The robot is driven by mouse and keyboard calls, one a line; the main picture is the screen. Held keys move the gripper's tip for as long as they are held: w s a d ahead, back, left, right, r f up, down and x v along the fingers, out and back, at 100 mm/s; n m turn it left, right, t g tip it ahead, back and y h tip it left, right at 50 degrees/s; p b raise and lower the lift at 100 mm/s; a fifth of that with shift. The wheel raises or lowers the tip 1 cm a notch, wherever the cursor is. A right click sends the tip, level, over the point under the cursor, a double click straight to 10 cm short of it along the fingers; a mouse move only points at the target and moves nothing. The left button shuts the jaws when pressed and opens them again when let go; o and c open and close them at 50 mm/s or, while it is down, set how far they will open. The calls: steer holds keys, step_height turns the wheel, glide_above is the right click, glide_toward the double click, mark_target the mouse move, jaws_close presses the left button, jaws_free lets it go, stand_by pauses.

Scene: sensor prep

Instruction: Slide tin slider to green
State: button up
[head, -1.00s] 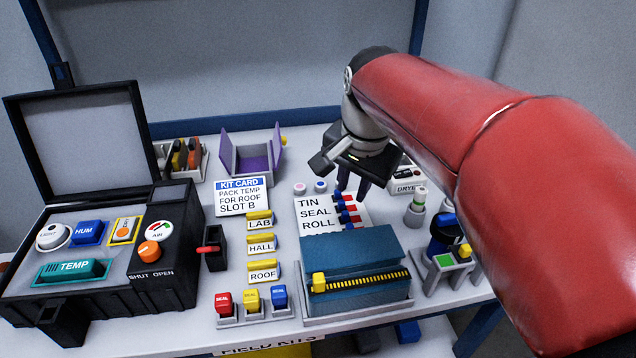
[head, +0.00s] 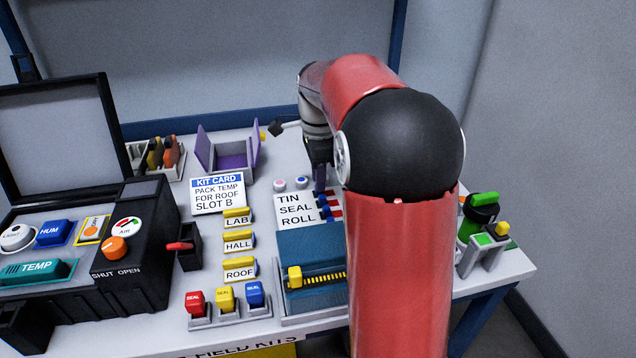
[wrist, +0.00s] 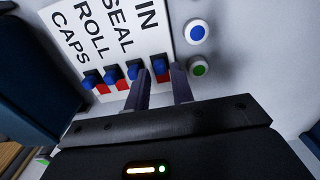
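The white checklist board (head: 291,214) reads TIN, SEAL, ROLL; the wrist view also shows CAPS. The tin slider (wrist: 160,66) is a blue knob in the TIN row, at the right end of the knob row in the wrist view. Red shows beside it; no green shows on its track. My gripper (wrist: 160,88) is open, its two dark fingers apart with the tin knob between or just beyond their tips. I cannot tell whether they touch it. In the head view my arm partly hides the gripper and sliders.
The seal slider (wrist: 135,69) is close beside the left finger. Two round buttons, one blue (wrist: 197,32) and one green-centred (wrist: 199,67), lie to the right in the wrist view. A blue box (head: 308,246) stands in front of the board. A kit card (head: 217,193) lies left.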

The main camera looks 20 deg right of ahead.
steer(key=shift+f, duration=0.8)
jaws_close()
steer(key=shift+d, duration=0.1)
steer(key=shift+s+d+p, duration=0.15)
steer(key=shift+d+p, duration=0.05)
steer(key=shift+d, duration=0.5)
steer(key=shift+s+d+p, duration=0.15)
steer(key=shift+d+p, duration=0.05)
steer(key=shift+d, duration=0.5)
